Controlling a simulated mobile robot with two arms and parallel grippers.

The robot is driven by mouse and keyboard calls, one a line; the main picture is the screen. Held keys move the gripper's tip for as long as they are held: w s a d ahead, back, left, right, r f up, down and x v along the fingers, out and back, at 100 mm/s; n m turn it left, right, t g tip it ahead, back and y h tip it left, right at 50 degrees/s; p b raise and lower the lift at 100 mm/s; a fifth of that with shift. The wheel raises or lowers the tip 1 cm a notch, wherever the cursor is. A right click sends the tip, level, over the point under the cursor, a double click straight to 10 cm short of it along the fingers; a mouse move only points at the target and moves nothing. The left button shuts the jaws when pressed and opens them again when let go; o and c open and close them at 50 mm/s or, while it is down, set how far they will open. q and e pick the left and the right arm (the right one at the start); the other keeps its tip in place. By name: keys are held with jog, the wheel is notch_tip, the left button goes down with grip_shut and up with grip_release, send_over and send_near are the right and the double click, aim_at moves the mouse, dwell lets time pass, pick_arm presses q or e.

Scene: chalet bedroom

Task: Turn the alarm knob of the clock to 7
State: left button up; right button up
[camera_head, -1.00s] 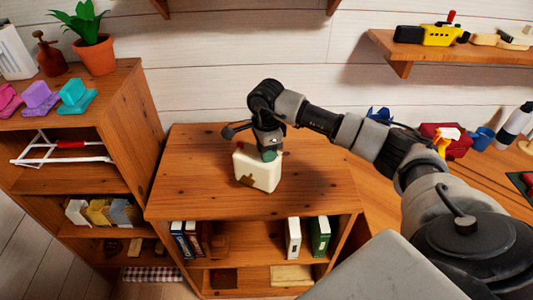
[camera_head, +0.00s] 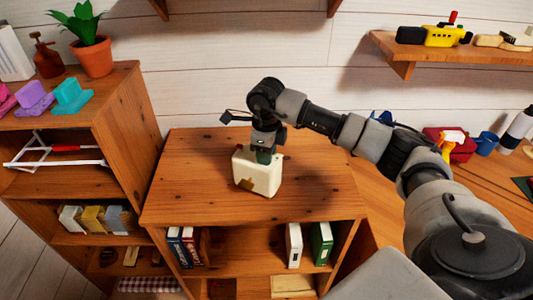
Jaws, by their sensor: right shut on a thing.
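The clock (camera_head: 257,180) is a cream-white block with a brown patch low on its near face. It stands on top of the low wooden bookcase. My right gripper (camera_head: 265,157) comes down from above and is shut at the clock's top, on a small green part that I take for the alarm knob (camera_head: 263,156). The gripper hides most of the knob, and no dial or number can be read. A small dark red part shows at the clock's top left. My left gripper is not in view.
The low bookcase top (camera_head: 200,190) is clear around the clock. A taller shelf unit (camera_head: 120,100) with a potted plant (camera_head: 92,50) stands at the left. A desk (camera_head: 480,180) with a red box (camera_head: 460,145) is at the right. A wall shelf (camera_head: 410,50) holds a yellow toy (camera_head: 443,35).

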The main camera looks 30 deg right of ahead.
dwell(0.4)
jog(key=o, duration=0.9)
jog(key=shift+o, duration=0.2)
notch_tip(320, 180, up, 9)
jog(key=shift+r+b, duration=0.2)
jog(key=shift+b, duration=1)
jog(key=shift+r, duration=0.75)
